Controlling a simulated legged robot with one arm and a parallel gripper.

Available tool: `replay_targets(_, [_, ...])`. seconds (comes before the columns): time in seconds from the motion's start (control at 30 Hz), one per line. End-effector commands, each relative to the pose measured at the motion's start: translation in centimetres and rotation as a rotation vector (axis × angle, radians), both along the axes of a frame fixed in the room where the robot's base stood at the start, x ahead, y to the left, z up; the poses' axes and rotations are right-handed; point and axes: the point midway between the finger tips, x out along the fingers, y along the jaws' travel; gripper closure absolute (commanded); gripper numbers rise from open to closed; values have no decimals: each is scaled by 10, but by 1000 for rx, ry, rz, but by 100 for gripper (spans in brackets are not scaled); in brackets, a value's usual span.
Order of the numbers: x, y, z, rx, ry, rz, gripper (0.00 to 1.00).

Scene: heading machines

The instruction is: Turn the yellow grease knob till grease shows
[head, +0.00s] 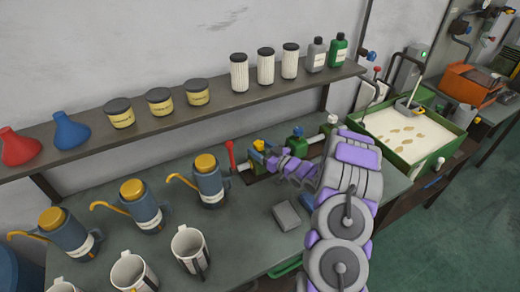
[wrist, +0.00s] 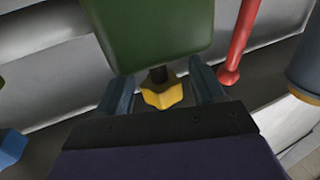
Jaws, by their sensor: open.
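The yellow grease knob (wrist: 162,93) is in the middle of the wrist view, on a short dark stem below a green body (wrist: 155,32). My gripper (wrist: 160,82) is open, with one blue-grey finger on each side of the knob. Gaps show between the fingers and the knob, so it is not gripped. In the head view my gripper (head: 272,163) reaches the row of fittings at the back of the bench, just right of a red lever (head: 231,157). My arm hides part of that spot. I see no grease at the knob.
Blue oil cans with yellow spouts (head: 208,180) and white jugs (head: 190,250) stand left on the bench (head: 250,245). A grey block (head: 287,216) lies near my arm. A shelf (head: 215,110) with tins, filters and bottles runs above. A green tray (head: 440,152) stands right.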

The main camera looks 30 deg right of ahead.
Motion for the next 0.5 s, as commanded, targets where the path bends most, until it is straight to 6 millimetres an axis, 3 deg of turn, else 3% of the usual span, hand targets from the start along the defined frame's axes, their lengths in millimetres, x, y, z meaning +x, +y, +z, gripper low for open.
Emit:
replay_targets(0.27, [2,0,0,0,0,0,32])
replay_targets(0.5, [2,0,0,0,0,1,54])
